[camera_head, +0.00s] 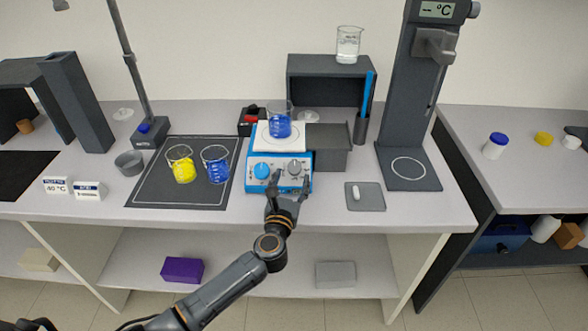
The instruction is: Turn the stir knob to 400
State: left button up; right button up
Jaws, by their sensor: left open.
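The blue hotplate stirrer (252,184) stands near the middle of the bench's front. A beaker of blue liquid (279,125) sits on its white top plate (262,138). Its front has a blue knob (262,171) on the left and a grey knob (295,167) on the right. I cannot read the markings or the knob settings. My left gripper (289,182) is open in front of the panel, with its fingers near the grey knob. Whether they touch it is unclear. My right gripper is not in view.
A dark mat (150,197) to the left bears a beaker of yellow liquid (181,168) and another of blue liquid (215,168). A grey box (330,146) stands right of the stirrer. A grey pad (373,203) and a tall dark stand (409,100) are farther right.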

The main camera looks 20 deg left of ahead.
aim_at(293, 170)
pick_arm(q)
jog(key=shift+w+a, duration=0.2)
jog(key=shift+w, duration=1.65)
jog(key=shift+c, duration=0.5)
jog(key=c, duration=1.1)
